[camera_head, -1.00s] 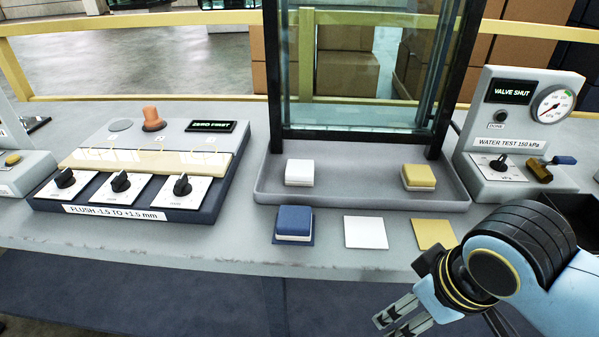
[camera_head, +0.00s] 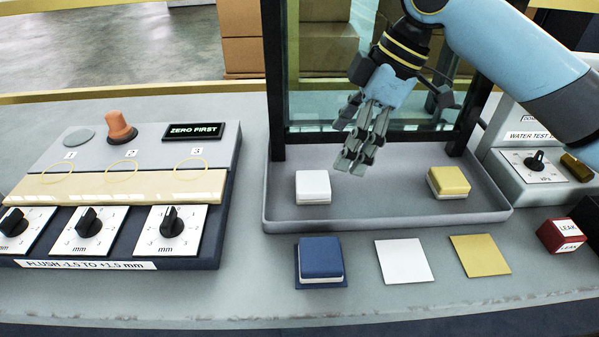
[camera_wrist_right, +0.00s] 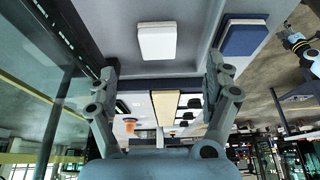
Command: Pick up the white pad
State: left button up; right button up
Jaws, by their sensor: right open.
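The white pad (camera_head: 313,186) lies in the left part of the grey tray (camera_head: 385,213), below the glass pane. It also shows in the right wrist view (camera_wrist_right: 157,41), ahead of and between the fingers. My right gripper (camera_head: 352,160) is open and empty, above the tray just right of the white pad and apart from it. In the right wrist view its two fingers (camera_wrist_right: 160,85) stand wide apart. My left gripper is not in view.
A yellow pad (camera_head: 449,181) lies at the tray's right. In front are a blue pad (camera_head: 320,258) on a blue square, a bare white square (camera_head: 404,260) and a bare yellow square (camera_head: 480,254). A dial panel (camera_head: 120,215) stands left; a red LEAK block (camera_head: 561,235) stands right.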

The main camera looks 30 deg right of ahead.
aim_at(315, 181)
jog(key=x, duration=0.4)
jog(key=shift+s+a+b, duration=0.15)
jog(key=shift+s+b, duration=0.1)
jog(key=shift+b, duration=0.15)
jog(key=shift+w+a+f, duration=0.1)
jog(key=shift+w+f, duration=0.05)
jog(key=shift+f, duration=0.1)
jog(key=shift+w+a+f, duration=0.1)
jog(key=shift+w+f, duration=0.1)
jog(key=shift+f, duration=0.1)
jog(key=x, duration=0.2)
jog(key=b+x, duration=0.1)
jog(key=shift+w+a+f, duration=0.2)
jog(key=shift+w+a, duration=0.05)
jog(key=shift+w, duration=0.15)
jog(key=shift+w+a+f, duration=0.1)
jog(key=shift+w+f, duration=0.05)
jog(key=shift+f, duration=0.3)
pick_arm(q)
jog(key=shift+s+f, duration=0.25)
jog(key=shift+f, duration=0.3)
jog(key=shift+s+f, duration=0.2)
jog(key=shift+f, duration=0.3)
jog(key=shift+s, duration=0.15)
pick_arm(e)
jog(key=c, duration=0.4)
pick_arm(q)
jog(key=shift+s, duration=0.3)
pick_arm(e)
jog(key=c, duration=0.9)
